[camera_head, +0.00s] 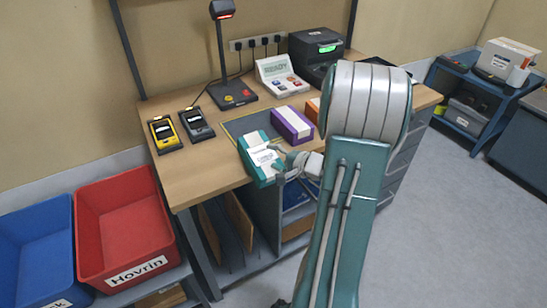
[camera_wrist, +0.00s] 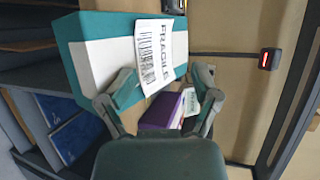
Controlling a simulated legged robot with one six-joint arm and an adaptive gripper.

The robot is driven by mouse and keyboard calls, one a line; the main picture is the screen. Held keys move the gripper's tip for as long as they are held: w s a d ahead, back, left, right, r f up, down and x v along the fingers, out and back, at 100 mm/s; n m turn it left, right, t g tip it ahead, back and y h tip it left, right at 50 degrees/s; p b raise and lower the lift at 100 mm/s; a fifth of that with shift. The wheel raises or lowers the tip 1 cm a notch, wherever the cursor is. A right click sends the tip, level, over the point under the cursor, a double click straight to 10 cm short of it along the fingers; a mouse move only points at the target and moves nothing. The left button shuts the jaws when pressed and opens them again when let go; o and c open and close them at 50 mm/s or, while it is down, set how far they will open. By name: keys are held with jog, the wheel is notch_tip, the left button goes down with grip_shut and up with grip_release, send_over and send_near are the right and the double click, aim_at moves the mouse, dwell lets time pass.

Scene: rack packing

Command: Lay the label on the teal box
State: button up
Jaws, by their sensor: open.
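The teal box (camera_head: 250,162) with a white band sits at the front edge of the desk, left of my gripper. It fills the upper left of the wrist view (camera_wrist: 90,35). The white label (camera_head: 265,157) lies against the teal box; in the wrist view it reads FRAGILE above a barcode (camera_wrist: 155,52). Its lower end there reaches the box's edge; I cannot tell whether it lies fully flat. My gripper (camera_head: 281,164) is beside the box's right end, close to the label. Its two fingers are apart in the wrist view (camera_wrist: 165,86), with no object held between them.
A purple box (camera_head: 292,125) and an orange box (camera_head: 313,108) stand behind and right of the teal box. A scanner stand (camera_head: 233,95), two handheld devices, a label terminal (camera_head: 280,76) and a black printer (camera_head: 315,57) occupy the desk's back. Red (camera_head: 122,225) and blue bins stand left.

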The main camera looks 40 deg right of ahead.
jog(key=v, duration=1.2)
jog(key=shift+f, duration=0.1)
jog(key=w+a+r+n+g+y, duration=0.15)
jog(key=a+n+g, duration=0.25)
jog(key=a, duration=0.6)
jog(key=w+a+r+n+g+y, duration=0.1)
jog(key=a+r+n+g+y, duration=0.25)
jog(key=a, duration=0.65)
jog(key=s+a+r+n+h, duration=0.3)
jog(key=a+n+h, duration=0.1)
jog(key=a+n, duration=0.1)
jog(key=s+a+r+n+g+h, duration=0.1)
jog(key=s+a+r+n+h, duration=0.2)
jog(key=a, duration=0.3)
jog(key=shift+s+n+h, duration=0.4)
jog(key=shift+n, duration=0.45)
